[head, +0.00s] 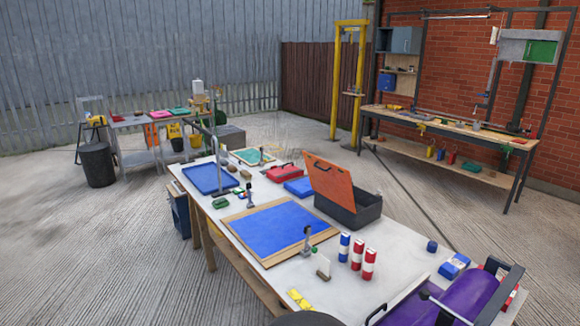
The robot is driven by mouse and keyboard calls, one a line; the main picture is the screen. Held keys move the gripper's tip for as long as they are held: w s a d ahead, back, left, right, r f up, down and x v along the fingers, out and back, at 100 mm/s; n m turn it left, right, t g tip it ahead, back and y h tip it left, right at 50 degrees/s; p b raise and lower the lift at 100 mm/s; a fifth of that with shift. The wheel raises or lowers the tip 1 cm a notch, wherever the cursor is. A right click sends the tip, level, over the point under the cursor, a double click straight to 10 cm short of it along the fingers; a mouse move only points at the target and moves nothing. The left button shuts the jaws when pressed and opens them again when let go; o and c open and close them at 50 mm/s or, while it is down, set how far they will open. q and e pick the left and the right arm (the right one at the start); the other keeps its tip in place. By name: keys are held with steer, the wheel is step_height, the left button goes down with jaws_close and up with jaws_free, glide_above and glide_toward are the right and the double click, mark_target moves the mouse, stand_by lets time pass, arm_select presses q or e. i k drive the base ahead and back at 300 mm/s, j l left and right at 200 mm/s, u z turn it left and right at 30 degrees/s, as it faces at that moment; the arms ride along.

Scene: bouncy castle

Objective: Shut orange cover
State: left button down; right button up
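The orange cover (327,184) is the lid of a dark grey case (350,213) on the long white-topped table. It stands raised, leaning back to the left from the hinge side, with a dark handle slot near its top edge. The case is open towards the right, and its inside looks dark and empty from here. Neither of my grippers shows in the head view.
The white table (232,216) also bears a blue panel (268,228) in a wooden frame, a blue tray (210,178), a red case (285,172), and red and blue cans (357,254) in front of the grey case. A purple roll-like object (450,302) fills the near right corner.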

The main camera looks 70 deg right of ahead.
mark_target(332, 181)
steer(key=i+l+z, duration=0.2)
steer(key=i+z, duration=0.6)
steer(key=i+j+z, duration=0.1)
steer(key=i+z, duration=0.3)
steer(key=i+j+z, duration=0.25)
steer(key=i+z, duration=0.2)
steer(key=i, duration=0.05)
